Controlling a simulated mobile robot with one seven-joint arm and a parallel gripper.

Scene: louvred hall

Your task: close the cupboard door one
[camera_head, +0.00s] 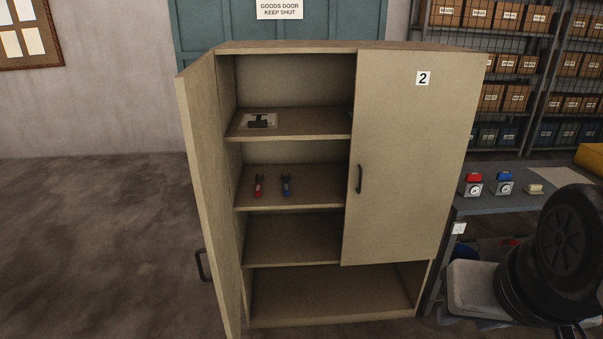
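The tan cupboard (285,48) stands in the middle of the head view. Its left door (208,190) is swung wide open toward me and seen nearly edge-on; no number shows on it, and I take it for door one. A dark handle (203,266) sits low on its outer left side. The right door (415,150), marked 2, lies shut over the right side and has a dark handle (359,179). My gripper is not in view.
Red and blue-handled tools (272,186) lie on a cupboard shelf, with a small dark item (259,122) above. A bench (540,195) stands at right. A large black rounded form fills the lower right. Floor left of the open door is clear.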

